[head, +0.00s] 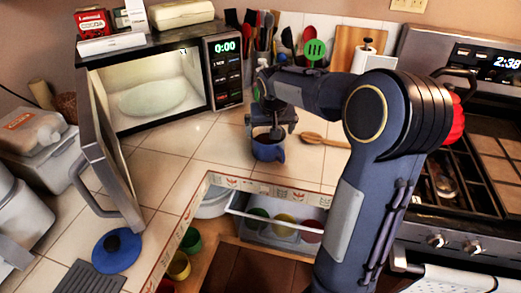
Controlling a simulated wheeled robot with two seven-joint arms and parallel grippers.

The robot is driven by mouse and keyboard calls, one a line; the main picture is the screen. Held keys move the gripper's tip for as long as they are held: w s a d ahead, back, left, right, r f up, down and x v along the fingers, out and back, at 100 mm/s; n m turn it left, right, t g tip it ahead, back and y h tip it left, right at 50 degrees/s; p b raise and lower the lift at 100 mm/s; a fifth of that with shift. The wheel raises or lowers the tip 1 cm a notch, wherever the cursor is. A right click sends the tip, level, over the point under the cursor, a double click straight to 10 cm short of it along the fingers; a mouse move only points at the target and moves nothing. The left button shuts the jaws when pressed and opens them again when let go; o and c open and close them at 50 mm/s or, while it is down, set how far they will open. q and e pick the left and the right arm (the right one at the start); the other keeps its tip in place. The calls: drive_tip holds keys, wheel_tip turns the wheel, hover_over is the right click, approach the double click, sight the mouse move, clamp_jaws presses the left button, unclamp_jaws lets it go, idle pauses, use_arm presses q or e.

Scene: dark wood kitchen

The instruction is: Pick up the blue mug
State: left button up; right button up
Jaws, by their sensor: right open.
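The blue mug (268,149) stands upright on the tiled counter in front of the microwave, with dark contents or a dark inside. My right gripper (275,129) points down at the mug's rim from above. It is open, and the mug's upper part is partly hidden by it. I cannot tell whether the fingers touch the mug. My left gripper is not in view.
The microwave (215,75) stands with its door (100,150) swung open to the left. A blue lid (116,250) lies at the front left. A wooden spoon (325,140) lies right of the mug. An open drawer (275,228) holds colored cups below. The stove (470,150) is at right.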

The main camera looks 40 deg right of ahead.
sight(268, 139)
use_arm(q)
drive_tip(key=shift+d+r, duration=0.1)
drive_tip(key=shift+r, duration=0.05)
use_arm(e)
drive_tip(key=x, duration=0.6)
drive_tip(key=shift+f, duration=0.3)
drive_tip(key=shift+c, duration=0.3)
drive_tip(key=c, duration=0.8)
drive_tip(key=shift+r, duration=0.15)
